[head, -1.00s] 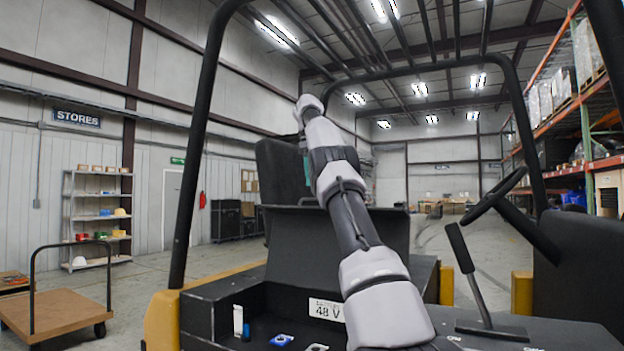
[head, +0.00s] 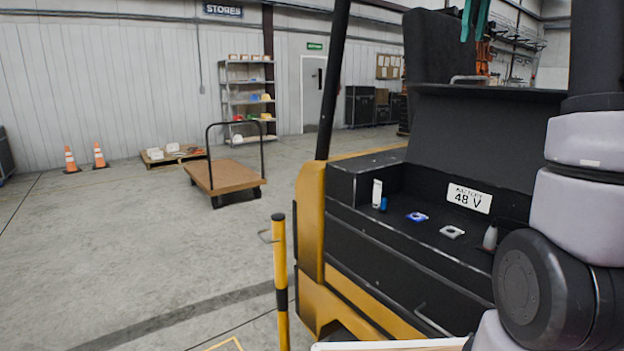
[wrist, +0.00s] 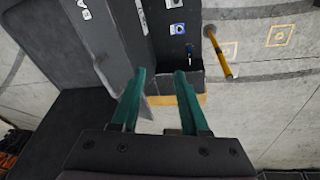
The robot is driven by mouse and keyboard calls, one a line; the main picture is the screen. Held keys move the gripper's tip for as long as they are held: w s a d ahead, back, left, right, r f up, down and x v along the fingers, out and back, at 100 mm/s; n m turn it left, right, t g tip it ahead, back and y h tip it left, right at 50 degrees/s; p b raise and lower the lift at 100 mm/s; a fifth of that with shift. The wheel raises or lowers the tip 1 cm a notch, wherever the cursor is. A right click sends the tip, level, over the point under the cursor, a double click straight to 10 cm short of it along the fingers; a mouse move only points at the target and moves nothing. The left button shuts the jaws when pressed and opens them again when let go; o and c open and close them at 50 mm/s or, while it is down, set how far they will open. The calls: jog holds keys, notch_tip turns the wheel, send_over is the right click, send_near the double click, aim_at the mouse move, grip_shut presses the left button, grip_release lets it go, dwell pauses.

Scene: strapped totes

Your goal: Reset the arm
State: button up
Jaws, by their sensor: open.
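My gripper (head: 472,28) shows at the top of the head view, its teal fingers pointing down in front of the dark seat back (head: 437,47). In the wrist view my gripper (wrist: 160,72) is open, with a clear gap and nothing between the fingers. My arm (head: 585,190) fills the right edge of the head view; its link between there and the gripper is out of frame. Below and left of the gripper in the head view is the black compartment with the "48 V" label (head: 469,198). The gripper is apart from the small items there.
A yellow-black post (head: 281,280) stands left of the truck. A flat cart (head: 228,176) is farther back; floor between is clear.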

jog(key=s+a+f+m+t+y, duration=0.1)
jog(key=s+a+f+m, duration=0.1)
jog(key=s+a+f, duration=0.2)
jog(key=s+a+f+m+t, duration=0.2)
jog(key=s+a+f, duration=0.3)
jog(key=s+f, duration=0.4)
jog(key=s+a+f+m+t+y, duration=0.1)
jog(key=s+a+f+m, duration=0.3)
jog(key=s+f, duration=0.3)
jog(key=s+a, duration=0.1)
jog(key=s, duration=0.3)
jog(key=shift+s+t+y, duration=0.15)
jog(key=shift+t+y, duration=0.15)
jog(key=shift+a, duration=0.1)
